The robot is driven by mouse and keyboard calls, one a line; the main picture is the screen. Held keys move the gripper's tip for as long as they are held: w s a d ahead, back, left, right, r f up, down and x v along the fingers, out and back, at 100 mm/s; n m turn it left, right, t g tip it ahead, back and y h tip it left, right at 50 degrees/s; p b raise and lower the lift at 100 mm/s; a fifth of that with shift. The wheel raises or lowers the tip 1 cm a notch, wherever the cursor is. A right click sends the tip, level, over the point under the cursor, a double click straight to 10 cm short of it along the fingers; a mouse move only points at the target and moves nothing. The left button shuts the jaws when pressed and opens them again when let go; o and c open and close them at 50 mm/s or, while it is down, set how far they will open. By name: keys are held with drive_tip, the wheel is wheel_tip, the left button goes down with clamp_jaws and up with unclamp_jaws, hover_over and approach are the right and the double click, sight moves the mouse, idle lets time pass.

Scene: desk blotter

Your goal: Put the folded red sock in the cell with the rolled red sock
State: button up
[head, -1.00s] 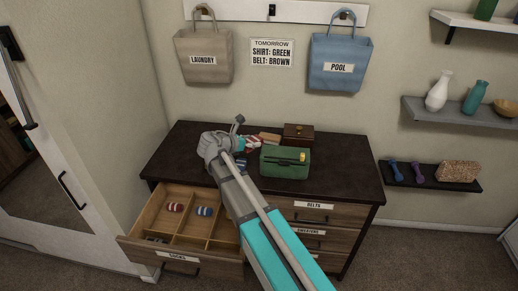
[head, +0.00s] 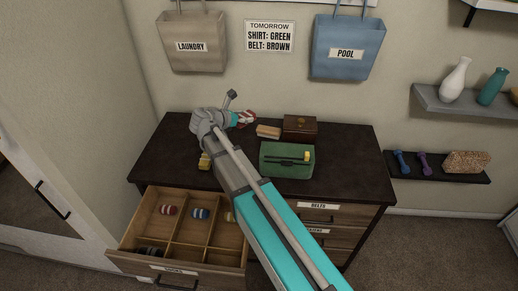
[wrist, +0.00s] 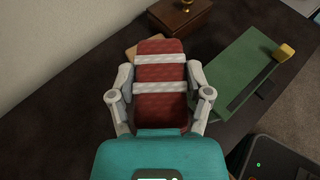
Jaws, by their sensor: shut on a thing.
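The folded red sock (wrist: 161,52), red with white stripes, is between the two fingers of my gripper (wrist: 160,78) in the wrist view. The fingers are shut on its sides. In the head view the sock (head: 246,117) shows at the arm's end, above the back of the dresser top. The rolled red sock (head: 168,210) lies in the back left cell of the open drawer (head: 184,240). A rolled blue sock (head: 200,213) lies in the cell to its right. A yellow rolled item (head: 230,217) is partly hidden by my arm.
A green case (head: 286,168), a wooden box (head: 300,127) and a tan block (head: 268,131) stand on the dresser top. A yellow item (head: 204,161) lies left of my arm. Something dark (head: 150,251) lies in the front left cell.

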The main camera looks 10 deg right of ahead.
drive_tip(key=shift+w, duration=0.1)
idle(0.3)
drive_tip(key=s+d+f+m+g+b, duration=0.1)
drive_tip(key=s+d+f+b, duration=0.2)
drive_tip(key=s+f+b, duration=0.3)
drive_tip(key=shift+s+d+f+h+b, duration=0.25)
drive_tip(key=shift+s+f+h+b, duration=0.15)
drive_tip(key=shift+s+b, duration=0.05)
drive_tip(key=w+a+f+b, duration=0.1)
drive_tip(key=w+f+b, duration=0.2)
drive_tip(key=w, duration=0.1)
drive_tip(key=w+a+f+b, duration=0.1)
drive_tip(key=w+f+b, duration=0.2)
drive_tip(key=w, duration=0.1)
drive_tip(key=w+a+f+b, duration=0.2)
drive_tip(key=w+f+b, duration=0.1)
drive_tip(key=w, duration=0.1)
drive_tip(key=shift+w, duration=0.3)
